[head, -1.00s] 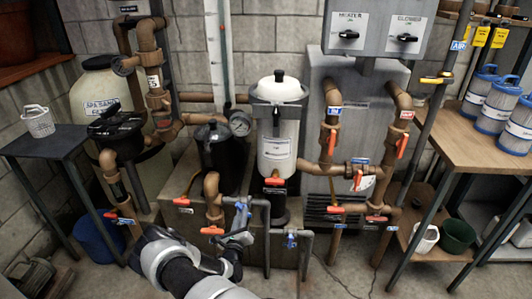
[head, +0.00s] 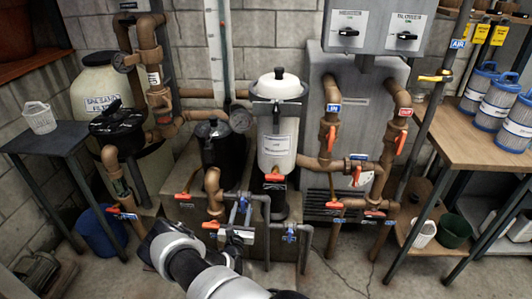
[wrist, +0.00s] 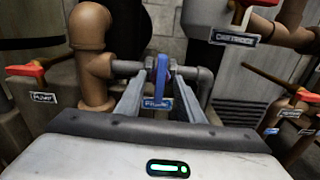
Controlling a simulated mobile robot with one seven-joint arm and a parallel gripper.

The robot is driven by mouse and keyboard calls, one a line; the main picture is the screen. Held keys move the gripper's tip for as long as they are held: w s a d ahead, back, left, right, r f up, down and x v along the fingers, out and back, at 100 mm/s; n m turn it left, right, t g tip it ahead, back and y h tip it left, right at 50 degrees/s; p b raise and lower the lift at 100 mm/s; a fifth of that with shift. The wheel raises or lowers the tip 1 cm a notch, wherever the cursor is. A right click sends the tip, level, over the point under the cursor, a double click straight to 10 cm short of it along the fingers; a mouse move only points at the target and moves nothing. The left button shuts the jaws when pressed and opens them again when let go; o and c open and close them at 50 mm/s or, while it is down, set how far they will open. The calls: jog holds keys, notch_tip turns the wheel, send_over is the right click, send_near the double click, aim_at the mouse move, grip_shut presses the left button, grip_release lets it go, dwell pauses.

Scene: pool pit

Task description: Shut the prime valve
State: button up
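The prime valve has a blue lever handle (wrist: 162,75) on a grey pipe, with a blue label (wrist: 158,103) below that appears to read "Prime". In the wrist view the handle stands upright, across the pipe's horizontal run. In the head view the handle (head: 243,205) is right of a brown elbow. My gripper (wrist: 161,70) is open, one finger on each side of the handle; I cannot tell if either finger touches it. In the head view my gripper (head: 236,238) is small and partly hidden by my arm.
A second blue-handled valve (head: 290,235) is close to the right. Red-handled valves sit nearby, one at left (wrist: 25,69) and one above right, labelled "Cartridge" (wrist: 234,38). The black pump strainer (head: 213,148) and white cartridge filter (head: 277,140) stand behind.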

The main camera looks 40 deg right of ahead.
jog(key=p+v, duration=0.2)
jog(key=v, duration=0.5)
jog(key=shift+p, duration=0.35)
dwell(1.1)
